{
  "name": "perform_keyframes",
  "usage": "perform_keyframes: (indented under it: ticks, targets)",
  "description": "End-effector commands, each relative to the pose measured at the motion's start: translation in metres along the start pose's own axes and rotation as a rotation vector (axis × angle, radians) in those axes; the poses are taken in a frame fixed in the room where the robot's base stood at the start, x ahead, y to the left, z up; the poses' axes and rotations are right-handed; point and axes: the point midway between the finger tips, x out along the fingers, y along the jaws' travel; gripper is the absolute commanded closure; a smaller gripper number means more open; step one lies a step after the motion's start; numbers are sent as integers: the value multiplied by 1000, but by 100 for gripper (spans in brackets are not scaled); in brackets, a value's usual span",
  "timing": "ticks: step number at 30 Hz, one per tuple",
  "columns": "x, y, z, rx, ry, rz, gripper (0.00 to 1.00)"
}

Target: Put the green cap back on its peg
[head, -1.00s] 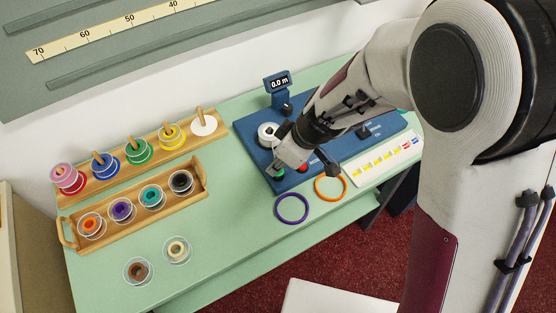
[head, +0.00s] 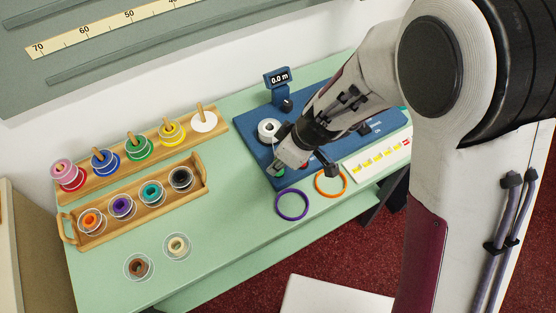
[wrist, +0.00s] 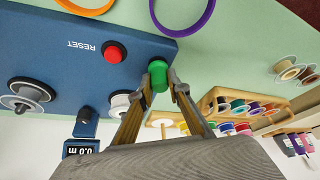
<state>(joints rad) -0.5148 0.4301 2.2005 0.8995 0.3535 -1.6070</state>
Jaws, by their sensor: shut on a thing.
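The green cap (wrist: 158,74) is between the fingertips of my gripper (wrist: 160,82) in the wrist view, and the gripper is shut on it. It is at the near left corner of the blue counter base (wrist: 70,45). In the head view only a bit of the cap (head: 281,171) shows below my gripper (head: 279,168). The peg is not visible, and I cannot tell whether the cap touches anything beneath it.
A red reset button (wrist: 113,53) is beside the cap. A white spool (head: 268,130) stands behind my gripper. Purple (head: 292,205) and orange (head: 330,183) rings lie in front. A spool rack (head: 128,165) and wooden tray (head: 206,184) stand left. The mint tabletop's front is mostly clear.

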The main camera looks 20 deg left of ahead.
Motion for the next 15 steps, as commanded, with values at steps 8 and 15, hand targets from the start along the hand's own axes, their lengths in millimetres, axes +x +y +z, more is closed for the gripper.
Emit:
perform_keyframes:
  ticks: [8,15]
  targets:
    - [0,0,0,0,0,0,81]
    - [0,0,0,0,0,0,64]
